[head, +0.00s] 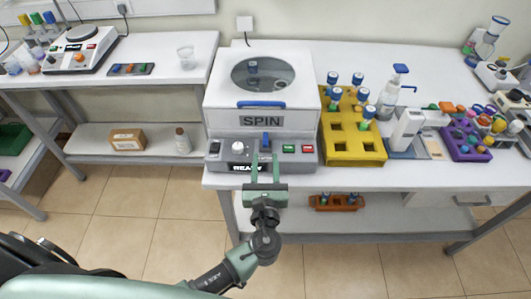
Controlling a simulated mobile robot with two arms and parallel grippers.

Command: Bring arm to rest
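My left gripper (265,168) is in front of the control panel of the centrifuge marked SPIN (262,121). Its two green fingers stand apart on either side of the blue lever (265,142), with a gap between them. I cannot tell whether the fingers touch the panel. The arm reaches up from the bottom of the picture. The centrifuge lid is down, and a blue-capped tube shows through its round window. My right gripper is not in view.
A yellow rack (357,151) with several blue-capped tubes stands right of the centrifuge. A pump bottle (390,95) and a purple rack (462,146) are further right. A left bench holds a hotplate stirrer (80,50) and a glass beaker (186,57). The floor in front is clear.

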